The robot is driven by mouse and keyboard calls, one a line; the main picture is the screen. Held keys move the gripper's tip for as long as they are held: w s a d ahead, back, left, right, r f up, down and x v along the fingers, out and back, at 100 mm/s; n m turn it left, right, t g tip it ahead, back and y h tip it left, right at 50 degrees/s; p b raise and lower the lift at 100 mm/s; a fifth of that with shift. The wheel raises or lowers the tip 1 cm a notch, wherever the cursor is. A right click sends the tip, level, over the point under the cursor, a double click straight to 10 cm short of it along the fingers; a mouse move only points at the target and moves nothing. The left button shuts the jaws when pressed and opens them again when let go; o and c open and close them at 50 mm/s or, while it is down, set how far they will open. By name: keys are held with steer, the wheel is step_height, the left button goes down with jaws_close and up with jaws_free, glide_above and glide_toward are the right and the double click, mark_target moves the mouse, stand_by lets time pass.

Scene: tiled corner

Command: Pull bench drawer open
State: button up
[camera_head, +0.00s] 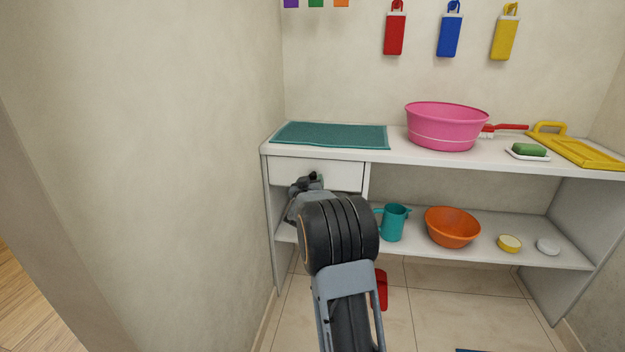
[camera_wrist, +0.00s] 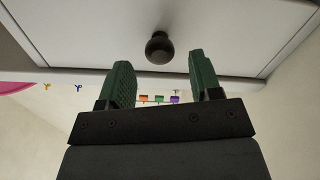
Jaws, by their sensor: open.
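The white bench drawer (camera_head: 345,177) sits at the upper left of the bench, under the top, and its front looks flush with the frame. In the wrist view the drawer front (camera_wrist: 85,42) fills the upper part, with a dark round knob (camera_wrist: 158,47) on it. My gripper (camera_wrist: 162,78) is open, its two green-padded fingers apart on either side of the knob's line. The knob shows beyond the fingertips, with nothing held. In the head view my gripper (camera_head: 305,183) is in front of the drawer's left half and hides the knob.
The bench top (camera_head: 395,158) holds a teal mat (camera_head: 330,135), a pink basin (camera_head: 446,127), a soap dish and a yellow board. The lower shelf holds a teal jug (camera_head: 393,223) and an orange bowl (camera_head: 452,227). A wall (camera_head: 200,150) stands close on the left.

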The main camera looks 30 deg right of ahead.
mark_target(312, 178)
steer(key=shift+b+x, duration=0.35)
steer(key=shift+x, duration=1.65)
jaws_close()
